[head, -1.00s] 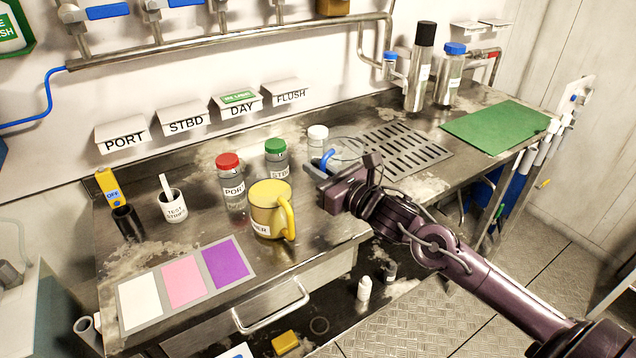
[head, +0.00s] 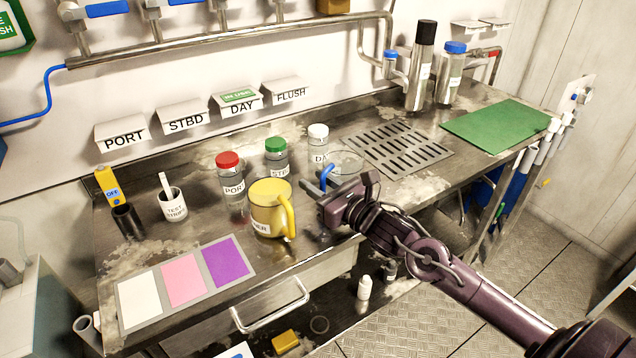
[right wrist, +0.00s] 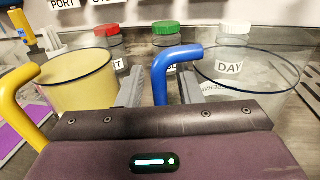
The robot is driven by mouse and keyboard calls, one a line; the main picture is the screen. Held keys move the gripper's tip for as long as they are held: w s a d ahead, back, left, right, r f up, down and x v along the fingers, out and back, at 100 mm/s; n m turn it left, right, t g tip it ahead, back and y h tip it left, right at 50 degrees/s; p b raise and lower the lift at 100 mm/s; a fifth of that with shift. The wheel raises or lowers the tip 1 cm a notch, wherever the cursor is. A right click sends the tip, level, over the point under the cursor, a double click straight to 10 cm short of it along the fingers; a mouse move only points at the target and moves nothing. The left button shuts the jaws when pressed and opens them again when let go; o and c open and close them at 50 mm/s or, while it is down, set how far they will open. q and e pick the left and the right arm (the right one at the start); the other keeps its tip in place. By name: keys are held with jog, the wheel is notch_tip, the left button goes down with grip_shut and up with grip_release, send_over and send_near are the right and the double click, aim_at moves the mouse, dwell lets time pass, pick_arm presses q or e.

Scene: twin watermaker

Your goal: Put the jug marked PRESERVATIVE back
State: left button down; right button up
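A clear jug with a blue handle (head: 326,174) stands on the steel counter, beside the drain grille; its clear body (head: 347,162) shows behind my right gripper. In the right wrist view, the jug's clear body (right wrist: 262,72) is at right, with a partly readable label ending like PRESERVATIVE. My right gripper (head: 340,184) is at the handle. In the right wrist view, its fingers (right wrist: 162,90) stand either side of the blue handle (right wrist: 162,76), with gaps visible, so it is open. My left gripper is not in view.
A yellow jug (head: 268,206) stands close to the left of my right gripper. Bottles with red (head: 230,172), green (head: 277,157) and white (head: 318,145) caps stand behind. A drain grille (head: 398,148) and a green mat (head: 497,127) lie to the right.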

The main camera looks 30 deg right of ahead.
jog(key=shift+r, duration=0.25)
jog(key=shift+s+d+f, duration=0.1)
jog(key=shift+s+f, duration=0.1)
jog(key=shift+s, duration=0.05)
jog(key=v, duration=1.1)
jog(key=shift+s, duration=0.25)
jog(key=shift+r, duration=0.1)
